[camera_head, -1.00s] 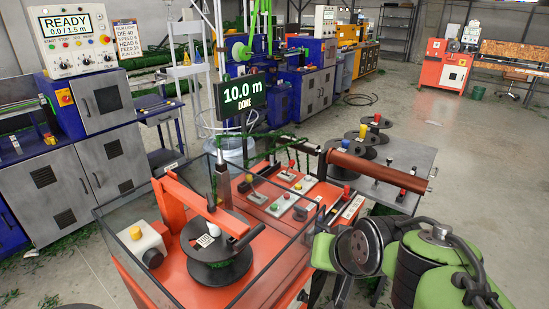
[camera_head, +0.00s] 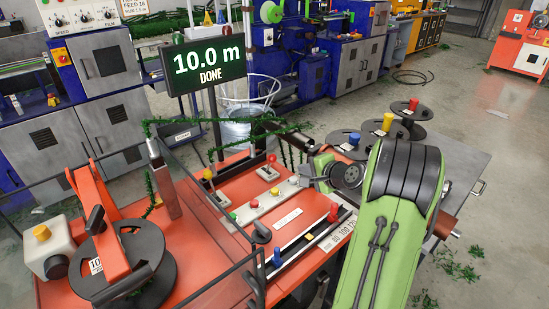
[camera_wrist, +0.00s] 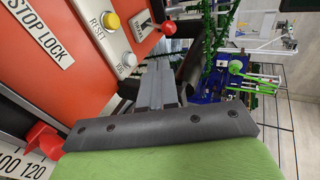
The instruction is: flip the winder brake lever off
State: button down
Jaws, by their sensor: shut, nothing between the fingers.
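The orange winder bench has a lever with a red knob (camera_head: 271,159) and a lever with a yellow knob (camera_head: 208,174) standing on its panel. A red knob (camera_wrist: 168,27) also shows in the wrist view, a little beyond and right of my fingertips. My gripper (camera_head: 308,178) is over the right side of the panel, right of the red-knobbed lever and apart from it. Its fingers (camera_wrist: 157,75) are shut and empty. My green arm hides part of the bench's right side.
A display (camera_head: 208,62) reads 10.0 m DONE. Buttons, including a yellow one (camera_wrist: 111,22), line the panel. A ruler with a red stop (camera_head: 333,212) runs along the front. A black reel (camera_head: 125,265) stands at left behind clear guards. Green strands hang behind the levers.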

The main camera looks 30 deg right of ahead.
aim_at(274, 161)
jog(key=x, duration=0.4)
jog(key=b+x, duration=0.1)
jog(key=x, duration=0.3)
jog(key=b+x, duration=0.1)
jog(key=x, duration=0.4)
jog(key=shift+w+a+r, duration=0.25)
jog(key=shift+r, duration=0.15)
jog(key=shift+w, duration=0.3)
